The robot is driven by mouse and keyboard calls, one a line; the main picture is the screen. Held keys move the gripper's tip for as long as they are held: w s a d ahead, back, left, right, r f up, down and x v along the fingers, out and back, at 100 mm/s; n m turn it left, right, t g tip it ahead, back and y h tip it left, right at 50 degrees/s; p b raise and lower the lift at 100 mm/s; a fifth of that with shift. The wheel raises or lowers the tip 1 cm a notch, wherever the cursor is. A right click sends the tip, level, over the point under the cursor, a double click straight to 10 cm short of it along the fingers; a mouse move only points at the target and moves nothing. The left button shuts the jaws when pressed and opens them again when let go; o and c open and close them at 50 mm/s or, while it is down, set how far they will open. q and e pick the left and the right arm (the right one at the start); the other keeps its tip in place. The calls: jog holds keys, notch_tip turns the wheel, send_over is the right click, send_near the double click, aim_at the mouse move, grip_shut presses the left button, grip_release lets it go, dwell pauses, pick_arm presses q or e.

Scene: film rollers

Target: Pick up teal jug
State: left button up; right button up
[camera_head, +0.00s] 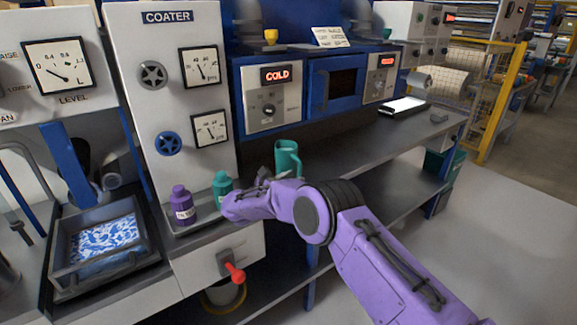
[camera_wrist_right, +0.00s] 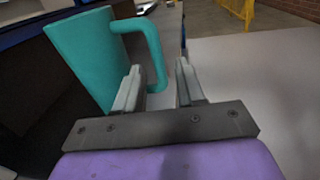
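The teal jug (camera_head: 288,158) stands upright on the grey counter, below the "COLD" panel. In the right wrist view the jug (camera_wrist_right: 80,52) is large at the left, with its handle toward the right. My right gripper (camera_wrist_right: 160,85) is open. The handle's outer bar shows between the two fingers, with a gap to the right finger; I cannot tell whether the left finger touches the jug. In the head view my right gripper (camera_head: 262,179) is beside the jug, at its lower left, and partly hidden by my purple wrist. My left gripper is not in view.
A purple bottle (camera_head: 183,204) and a teal bottle (camera_head: 222,187) stand left of my right gripper. A tray with blue-and-white contents (camera_head: 62,272) is at the left. A black device with a bright screen (camera_head: 403,106) lies on the right counter.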

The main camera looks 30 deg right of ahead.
aim_at(299, 173)
jog(key=x, duration=0.3)
jog(key=shift+r+p, duration=0.15)
jog(key=shift+p, duration=0.15)
jog(key=shift+w+d, duration=0.1)
jog(key=shift+d, duration=0.3)
jog(key=shift+a, duration=0.1)
grip_shut()
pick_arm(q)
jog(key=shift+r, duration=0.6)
pick_arm(e)
jog(key=shift+r, duration=0.2)
notch_tip(299, 173, up, 2)
jog(key=shift+w+r, duration=0.1)
jog(key=shift+r, duration=0.05)
pick_arm(q)
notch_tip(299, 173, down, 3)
jog(key=b, duration=0.3)
pick_arm(e)
jog(key=s+a+r, duration=0.6)
jog(key=s+r, duration=0.4)
jog(key=s, duration=0.2)
jog(key=shift+s+a, duration=0.2)
jog(key=shift+s, duration=0.1)
